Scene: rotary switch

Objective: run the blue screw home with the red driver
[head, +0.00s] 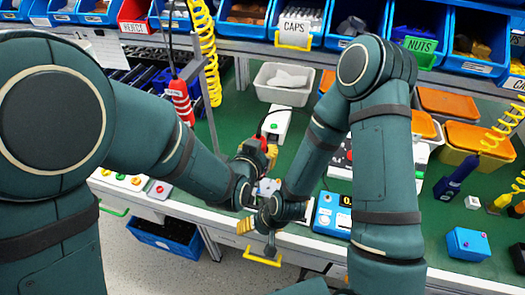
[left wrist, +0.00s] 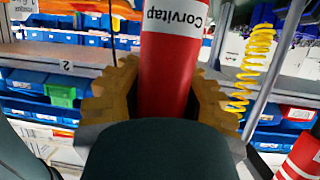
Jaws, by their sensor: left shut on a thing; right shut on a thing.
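My left gripper (head: 264,152) is shut on the red driver, whose red body with a white "Corvitap" label (left wrist: 172,20) stands between the ochre fingers (left wrist: 165,95) in the left wrist view. In the head view only a small red part of the driver (head: 257,143) shows, beside the white box with a green light. The driver's tip is hidden. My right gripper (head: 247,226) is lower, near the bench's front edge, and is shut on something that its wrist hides. A small pale blue-grey part (head: 266,187) shows between the wrists. I cannot make out the blue screw.
The white box (head: 279,122) stands just behind my left gripper. A blue device with a display (head: 328,215) and orange-lidded containers (head: 465,137) are right. Blue bins (head: 405,25) line the back.

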